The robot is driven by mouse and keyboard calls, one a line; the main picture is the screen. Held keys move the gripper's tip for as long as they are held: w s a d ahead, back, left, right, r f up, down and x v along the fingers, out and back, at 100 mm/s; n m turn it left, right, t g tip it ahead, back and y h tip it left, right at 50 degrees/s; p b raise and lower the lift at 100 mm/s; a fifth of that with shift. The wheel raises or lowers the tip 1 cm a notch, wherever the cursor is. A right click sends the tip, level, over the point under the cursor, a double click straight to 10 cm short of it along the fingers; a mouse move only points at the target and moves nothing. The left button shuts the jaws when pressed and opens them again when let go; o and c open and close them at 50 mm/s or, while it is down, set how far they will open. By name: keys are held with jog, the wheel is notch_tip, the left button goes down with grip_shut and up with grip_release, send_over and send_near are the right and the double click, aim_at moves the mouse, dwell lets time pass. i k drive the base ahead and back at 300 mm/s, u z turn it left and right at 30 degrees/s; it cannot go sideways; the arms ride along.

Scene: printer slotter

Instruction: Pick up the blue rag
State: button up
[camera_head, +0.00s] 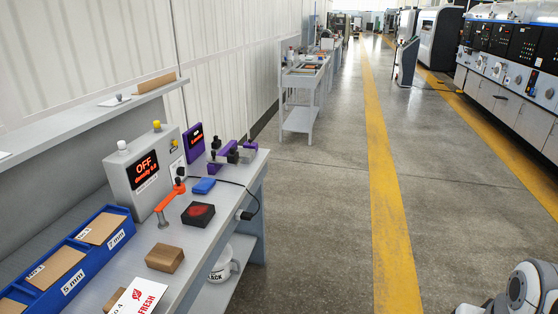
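The blue rag (204,186) is a small flat blue piece on the grey workbench (228,205), behind a dark block with a red top (198,214) and to the right of an orange-and-grey tool (168,202). Nothing holds it. A white and dark rounded part of my arm shows at the bottom right corner, far from the bench. My gripper is not in view.
A grey box with an OFF display (145,174) and a purple device (228,156) stand behind the rag. A wooden block (164,258) and blue bins (90,262) are nearer. A black cable runs right of the rag. The floor right of the bench is clear.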

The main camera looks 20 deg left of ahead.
aim_at(205, 184)
jog(key=u, duration=0.35)
jog(key=i, duration=1.55)
jog(key=u, duration=1.35)
jog(key=i, duration=1.1)
jog(key=u, duration=0.8)
jog(key=i, duration=0.35)
jog(key=u, duration=0.25)
